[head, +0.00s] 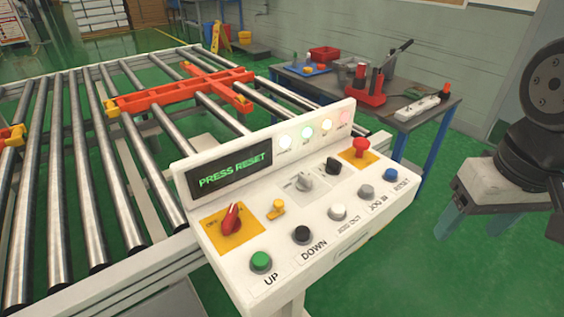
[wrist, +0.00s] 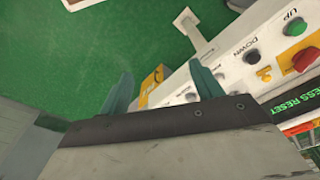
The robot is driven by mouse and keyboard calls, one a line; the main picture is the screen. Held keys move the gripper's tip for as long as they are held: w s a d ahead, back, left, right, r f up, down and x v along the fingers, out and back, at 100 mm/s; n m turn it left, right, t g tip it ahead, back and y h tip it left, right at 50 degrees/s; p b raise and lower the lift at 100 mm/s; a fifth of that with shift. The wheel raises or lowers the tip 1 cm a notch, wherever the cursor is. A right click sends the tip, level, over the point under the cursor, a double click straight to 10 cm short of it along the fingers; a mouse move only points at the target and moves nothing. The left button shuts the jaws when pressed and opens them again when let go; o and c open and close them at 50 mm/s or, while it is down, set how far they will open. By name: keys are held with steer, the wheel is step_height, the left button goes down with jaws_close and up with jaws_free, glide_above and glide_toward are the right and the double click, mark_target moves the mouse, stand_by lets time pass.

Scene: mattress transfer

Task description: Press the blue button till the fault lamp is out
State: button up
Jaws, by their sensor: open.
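The blue button (head: 390,175) is at the right end of the front row on the white control panel (head: 330,240), with a label beside it. The panel's display (head: 233,170) reads "PRESS RESET" in green. At the right end of the lamp row is a pinkish-red lamp (head: 344,117); its label is too small to read. My gripper (head: 502,228) is open and empty, to the right of the panel and apart from the blue button. In the wrist view its two fingers (wrist: 161,75) stand apart near the panel edge. The blue button cannot be made out there.
A red mushroom button (head: 361,147) stands just behind the blue one, and a grey button (head: 367,191) to its left. A roller conveyor (head: 65,190) with an orange frame (head: 180,93) lies left. A tool table (head: 430,119) stands behind. Green floor is clear below my gripper.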

steer(key=shift+c, duration=0.4)
jaws_close()
steer(key=w+d+r+n, duration=0.2)
steer(key=w+n, duration=2.3)
steer(key=w, duration=0.1)
steer(key=shift+w, duration=0.2)
steer(key=shift+r, duration=0.1)
